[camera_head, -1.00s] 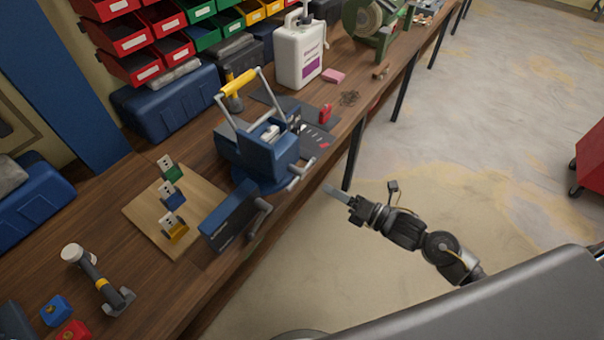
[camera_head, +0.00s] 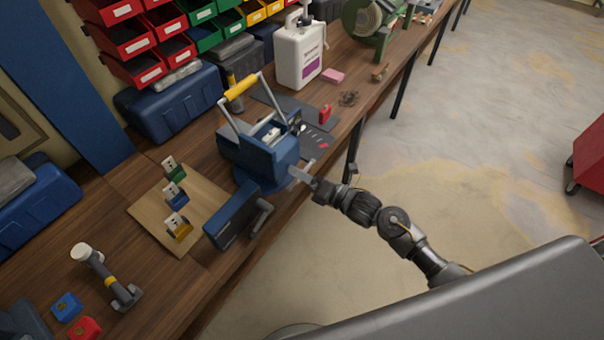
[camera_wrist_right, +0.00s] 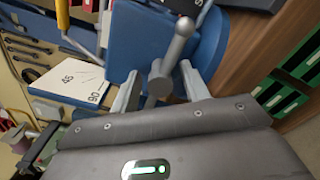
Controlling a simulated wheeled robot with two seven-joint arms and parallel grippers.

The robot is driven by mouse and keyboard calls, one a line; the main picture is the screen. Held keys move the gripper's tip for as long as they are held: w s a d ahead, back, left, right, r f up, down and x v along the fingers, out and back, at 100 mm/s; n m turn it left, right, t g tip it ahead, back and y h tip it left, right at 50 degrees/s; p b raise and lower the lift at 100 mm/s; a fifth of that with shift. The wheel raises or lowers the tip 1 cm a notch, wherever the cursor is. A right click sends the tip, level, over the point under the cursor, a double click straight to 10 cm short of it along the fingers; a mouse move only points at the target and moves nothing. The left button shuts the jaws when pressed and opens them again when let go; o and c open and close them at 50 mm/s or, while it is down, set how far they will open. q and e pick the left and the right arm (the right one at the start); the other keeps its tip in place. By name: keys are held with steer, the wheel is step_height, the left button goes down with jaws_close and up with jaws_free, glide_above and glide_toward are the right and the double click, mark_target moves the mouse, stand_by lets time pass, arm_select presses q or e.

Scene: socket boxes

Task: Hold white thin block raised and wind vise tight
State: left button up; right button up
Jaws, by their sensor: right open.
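The blue vise (camera_head: 262,158) stands at the bench's front edge, with a yellow-gripped lever frame (camera_head: 240,85) above it. A small white piece (camera_head: 270,135) sits between its jaws; I cannot tell for sure that it is the white thin block. My right gripper (camera_head: 309,180) is at the vise's front, by its metal crank handle. In the right wrist view the crank (camera_wrist_right: 161,78) stands between the open fingers (camera_wrist_right: 160,88), and its ball-ended rod points up. I cannot tell whether the fingers touch it. My left gripper is not in view.
A wooden board (camera_head: 150,208) with several small coloured blocks lies left of the vise, beside a dark blue box-like tool (camera_head: 232,217). A dark mat (camera_head: 318,140) and a white jug (camera_head: 299,55) are behind the vise. The floor in front of the bench is open.

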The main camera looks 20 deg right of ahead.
steer(key=c, duration=1)
steer(key=shift+m, duration=0.4)
steer(key=m, duration=0.3)
steer(key=shift+m, duration=0.3)
steer(key=m, duration=0.5)
steer(key=shift+p, duration=0.4)
steer(key=m+p, duration=0.1)
steer(key=m, duration=0.4)
steer(key=shift+m, duration=0.4)
steer(key=shift+f+m+p, duration=0.15)
steer(key=shift+m+p, duration=0.55)
steer(key=shift+m, duration=1.4)
